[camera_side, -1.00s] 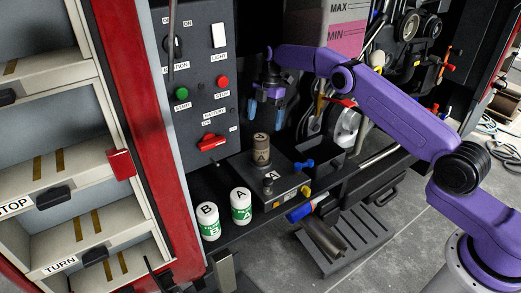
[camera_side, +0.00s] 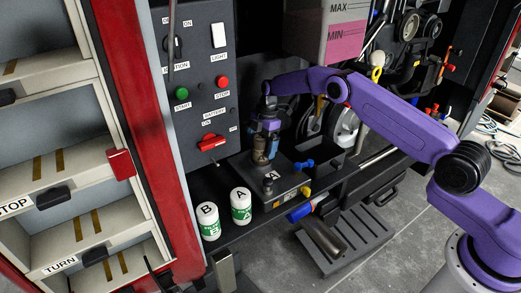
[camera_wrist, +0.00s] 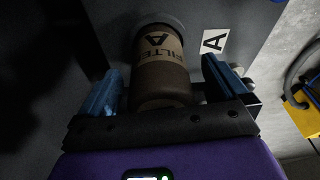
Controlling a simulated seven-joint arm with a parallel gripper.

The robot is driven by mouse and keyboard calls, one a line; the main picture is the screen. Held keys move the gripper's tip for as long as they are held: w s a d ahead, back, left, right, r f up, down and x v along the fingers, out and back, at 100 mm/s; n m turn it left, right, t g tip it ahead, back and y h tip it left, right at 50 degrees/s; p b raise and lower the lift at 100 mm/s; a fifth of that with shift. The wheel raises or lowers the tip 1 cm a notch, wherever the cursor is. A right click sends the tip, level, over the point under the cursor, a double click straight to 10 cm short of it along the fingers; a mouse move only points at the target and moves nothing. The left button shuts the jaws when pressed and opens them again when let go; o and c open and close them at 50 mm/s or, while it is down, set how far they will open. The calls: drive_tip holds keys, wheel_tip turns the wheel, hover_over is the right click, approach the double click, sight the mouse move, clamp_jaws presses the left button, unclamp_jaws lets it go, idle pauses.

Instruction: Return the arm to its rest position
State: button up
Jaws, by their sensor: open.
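My purple arm reaches in from the right in the side view, with my gripper (camera_side: 266,148) pointing down at the brown filter A (camera_side: 260,152). The filter stands upright on the dark block (camera_side: 289,190). In the wrist view, the blue fingers of my gripper (camera_wrist: 160,88) are open, one on each side of the brown filter (camera_wrist: 162,72), which carries the words "FILTER A". A gap shows between the filter and each finger. The filter's lower part is partly hidden by my gripper in the side view.
Two white and green canisters, B (camera_side: 208,221) and A (camera_side: 241,206), stand on the ledge to the left. The control panel (camera_side: 203,100) with buttons and a red switch (camera_side: 212,142) is close behind.

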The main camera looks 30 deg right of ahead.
drive_tip(key=m+t, duration=0.1)
drive_tip(key=m, duration=0.5)
drive_tip(key=shift+s, duration=0.1)
drive_tip(key=m+t, duration=0.1)
drive_tip(key=m, duration=0.4)
drive_tip(key=shift+f+m+h, duration=0.1)
drive_tip(key=shift+m+h, duration=0.3)
drive_tip(key=shift+m, duration=0.8)
drive_tip(key=shift+s, duration=0.1)
